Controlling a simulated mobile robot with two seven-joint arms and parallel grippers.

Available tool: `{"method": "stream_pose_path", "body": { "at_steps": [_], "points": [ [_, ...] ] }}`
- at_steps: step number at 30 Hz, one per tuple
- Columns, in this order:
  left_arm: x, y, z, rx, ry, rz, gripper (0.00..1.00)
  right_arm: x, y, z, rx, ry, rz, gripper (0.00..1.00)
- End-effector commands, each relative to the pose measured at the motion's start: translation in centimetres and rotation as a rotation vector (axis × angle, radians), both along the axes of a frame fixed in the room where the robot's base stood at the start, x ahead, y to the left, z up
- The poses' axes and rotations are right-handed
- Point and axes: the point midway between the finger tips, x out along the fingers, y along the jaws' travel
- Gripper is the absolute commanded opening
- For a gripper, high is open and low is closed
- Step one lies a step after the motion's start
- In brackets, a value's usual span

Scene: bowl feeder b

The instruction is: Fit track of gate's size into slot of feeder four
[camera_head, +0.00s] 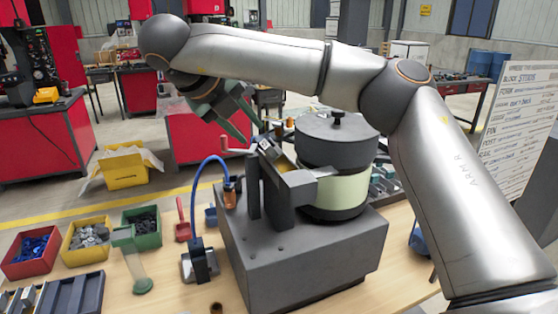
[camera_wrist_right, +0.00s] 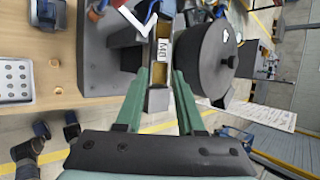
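The feeder is a grey block (camera_head: 300,250) with a dark bowl drum (camera_head: 337,140), also seen in the wrist view (camera_wrist_right: 205,60). A narrow track with a yellow channel (camera_wrist_right: 160,73) and a grey end block (camera_wrist_right: 157,98) lies between the drum and the front block. A white label (camera_wrist_right: 162,50), seemingly starting with M, shows beyond my fingertips. My right gripper (camera_head: 257,132) has its green fingers along both sides of the track and looks shut on it. Whether the track sits in the slot is hidden. My left gripper is not in view.
Red (camera_head: 32,252), yellow (camera_head: 86,242) and green (camera_head: 142,228) bins of small parts stand on the table at left. A blue hose (camera_head: 197,185) curves beside the feeder. My right arm crosses above the drum. A lettered board (camera_head: 510,115) stands at right.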

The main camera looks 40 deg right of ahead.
Motion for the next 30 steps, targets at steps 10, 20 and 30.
{"method": "stream_pose_path", "body": {
  "at_steps": [10,20,30],
  "points": [
    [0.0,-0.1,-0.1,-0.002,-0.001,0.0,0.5,1.1,-2.9,-3.3,0.001,0.003,0.001,0.38],
    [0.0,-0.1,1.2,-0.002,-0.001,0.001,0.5,2.5,-5.7,-5.8,0.0,0.004,0.0,0.38],
    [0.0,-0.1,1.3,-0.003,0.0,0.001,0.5,2.8,-6.4,-6.8,0.001,0.002,0.001,0.38]
  ]
}}
